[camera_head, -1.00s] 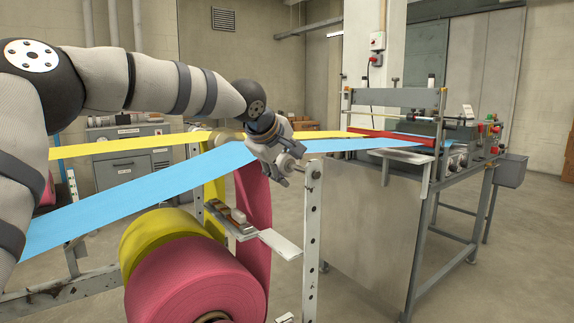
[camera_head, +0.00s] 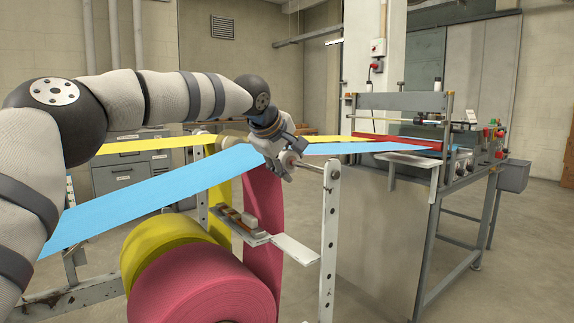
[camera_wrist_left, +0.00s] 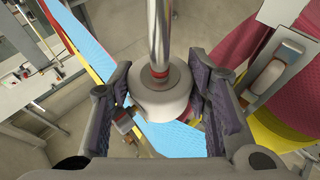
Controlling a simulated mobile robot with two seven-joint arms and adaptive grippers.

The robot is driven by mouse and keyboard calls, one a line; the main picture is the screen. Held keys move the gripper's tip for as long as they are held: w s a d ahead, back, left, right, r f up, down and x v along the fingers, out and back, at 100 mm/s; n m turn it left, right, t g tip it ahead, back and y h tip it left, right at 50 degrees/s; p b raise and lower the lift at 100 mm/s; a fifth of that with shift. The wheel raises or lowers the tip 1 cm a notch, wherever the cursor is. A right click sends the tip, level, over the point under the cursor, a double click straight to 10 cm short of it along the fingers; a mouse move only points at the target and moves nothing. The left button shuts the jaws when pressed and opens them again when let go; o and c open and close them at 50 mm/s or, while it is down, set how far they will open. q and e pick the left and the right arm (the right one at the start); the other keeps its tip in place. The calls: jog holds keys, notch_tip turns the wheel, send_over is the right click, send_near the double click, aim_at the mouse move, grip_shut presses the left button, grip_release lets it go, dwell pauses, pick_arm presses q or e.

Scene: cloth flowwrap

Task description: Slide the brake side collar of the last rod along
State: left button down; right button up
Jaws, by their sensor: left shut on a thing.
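My left gripper (camera_head: 288,160) is at the rod near the upright post. In the left wrist view its two dark padded fingers (camera_wrist_left: 160,100) stand either side of a pale round collar (camera_wrist_left: 160,96) and are shut on it. The collar sits around a shiny steel rod (camera_wrist_left: 159,30), with a red ring showing on the rod beside it. In the head view the bare rod end (camera_head: 312,163) runs from the gripper to the perforated post (camera_head: 330,220). The collar is partly hidden by my fingers there. My right gripper is not in view.
A blue web (camera_head: 150,195) and a yellow web (camera_head: 150,145) run toward the machine (camera_head: 400,105). A pink roll (camera_head: 200,285) and a yellow roll (camera_head: 150,245) hang below. A bracket with a flat plate (camera_head: 295,248) juts out under the gripper.

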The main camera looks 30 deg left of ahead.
pick_arm(q)
jog(key=c, duration=0.8)
grip_release()
jog(key=shift+c, duration=0.2)
jog(key=v, duration=1.2)
